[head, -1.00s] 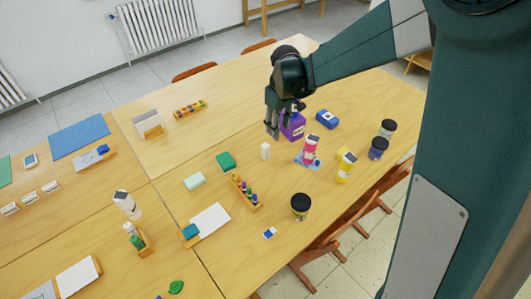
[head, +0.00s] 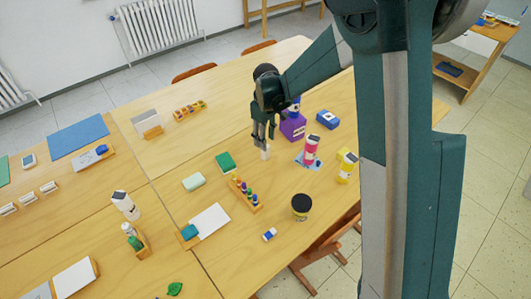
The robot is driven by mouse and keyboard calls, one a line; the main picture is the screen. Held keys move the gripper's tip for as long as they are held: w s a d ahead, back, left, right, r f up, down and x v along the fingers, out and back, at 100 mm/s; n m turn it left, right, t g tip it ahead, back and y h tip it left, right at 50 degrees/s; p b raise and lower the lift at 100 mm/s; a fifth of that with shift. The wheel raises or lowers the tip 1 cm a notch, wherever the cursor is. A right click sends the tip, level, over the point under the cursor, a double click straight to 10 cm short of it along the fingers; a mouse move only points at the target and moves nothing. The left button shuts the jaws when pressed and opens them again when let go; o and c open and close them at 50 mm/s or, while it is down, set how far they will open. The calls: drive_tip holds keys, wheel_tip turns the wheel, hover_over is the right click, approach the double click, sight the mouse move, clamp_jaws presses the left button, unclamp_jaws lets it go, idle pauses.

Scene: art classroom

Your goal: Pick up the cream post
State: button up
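The cream post (head: 265,153) is a small, pale upright piece on the wooden table in the head view, left of the pink bottle. My gripper (head: 264,143) points down right over it, and the dark fingers cover its upper part. The lower part of the post shows below the fingertips. The fingers are small in the view, and I cannot tell whether they touch the post or stand open around it.
A purple bottle (head: 293,127) stands close behind and right of my gripper. A pink bottle (head: 311,150) stands to the right, and a green block (head: 225,162) lies to the left. A rack of coloured pegs (head: 246,194) is in front. Bare table lies between these things.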

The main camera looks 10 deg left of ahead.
drive_tip(key=shift+f, duration=1.3)
drive_tip(key=shift+w+a+f+b, duration=0.15)
drive_tip(key=shift+f+b, duration=0.65)
drive_tip(key=shift+f, duration=1.8)
drive_tip(key=c, duration=1)
